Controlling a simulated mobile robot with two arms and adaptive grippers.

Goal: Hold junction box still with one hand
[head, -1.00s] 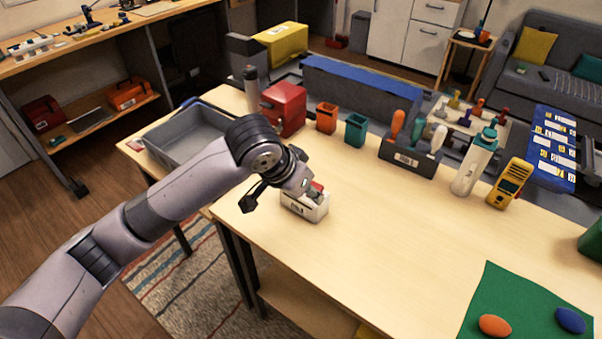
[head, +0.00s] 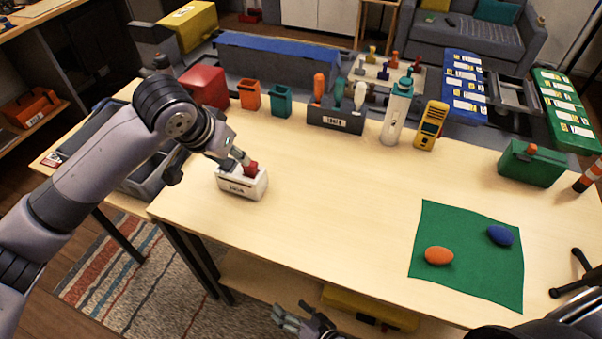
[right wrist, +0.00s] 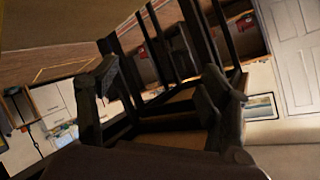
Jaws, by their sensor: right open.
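The junction box appears to be the small white box (head: 240,184) with a dark label on its front, upright on the wooden table near its left front edge. A red part (head: 251,169) shows at its top. My left gripper (head: 233,163) reaches down to the top of the box from the left, its fingertips at or against it. The hand and box overlap, so I cannot tell if the fingers are closed on it. My right gripper (head: 300,322) is low at the front table edge. In the right wrist view its two fingers (right wrist: 160,95) are apart with nothing between them.
A tool holder (head: 335,119), white bottle (head: 397,112) and yellow meter (head: 429,126) line the back. A green mat (head: 465,270) lies right. The table's middle is clear.

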